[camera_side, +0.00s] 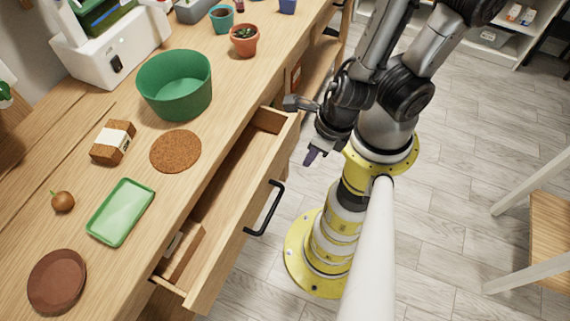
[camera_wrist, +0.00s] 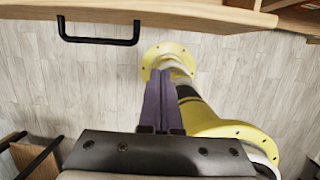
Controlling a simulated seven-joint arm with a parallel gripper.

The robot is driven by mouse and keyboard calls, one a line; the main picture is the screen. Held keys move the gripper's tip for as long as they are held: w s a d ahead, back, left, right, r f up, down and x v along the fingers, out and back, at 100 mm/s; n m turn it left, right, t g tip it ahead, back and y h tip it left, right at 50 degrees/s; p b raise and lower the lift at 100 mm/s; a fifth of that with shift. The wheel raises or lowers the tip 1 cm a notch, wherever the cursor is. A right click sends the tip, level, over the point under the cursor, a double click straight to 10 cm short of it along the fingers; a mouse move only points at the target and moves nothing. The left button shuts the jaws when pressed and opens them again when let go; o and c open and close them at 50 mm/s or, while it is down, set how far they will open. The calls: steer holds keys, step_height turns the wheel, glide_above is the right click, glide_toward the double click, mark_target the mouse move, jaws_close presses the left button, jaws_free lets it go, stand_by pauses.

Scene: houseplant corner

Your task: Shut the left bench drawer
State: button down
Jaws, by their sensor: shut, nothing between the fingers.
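The bench drawer (camera_side: 245,235) is pulled well out from the front of the wooden bench. Its black bar handle (camera_side: 266,209) faces the floor side. In the wrist view the drawer front (camera_wrist: 170,12) crosses the top, with the handle (camera_wrist: 98,40) at upper left. My gripper (camera_side: 311,157) is shut and empty. It hangs in front of the bench, beyond the drawer's outer face and towards its far end, apart from the handle. In the wrist view its purple fingers (camera_wrist: 168,72) are together, right of the handle and not touching it.
The bench top holds a green bowl (camera_side: 175,85), a cork mat (camera_side: 176,151), a green tray (camera_side: 121,212), a brown saucer (camera_side: 57,281) and small pots. An open shelf (camera_side: 318,72) lies beyond the drawer. A stool (camera_side: 548,235) stands at right. Floor before the drawer is partly clear.

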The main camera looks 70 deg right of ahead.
steer(key=w+f, duration=0.6)
steer(key=f, duration=0.2)
stand_by(0.8)
glide_above(256, 169)
stand_by(0.8)
steer(key=shift+s, duration=0.2)
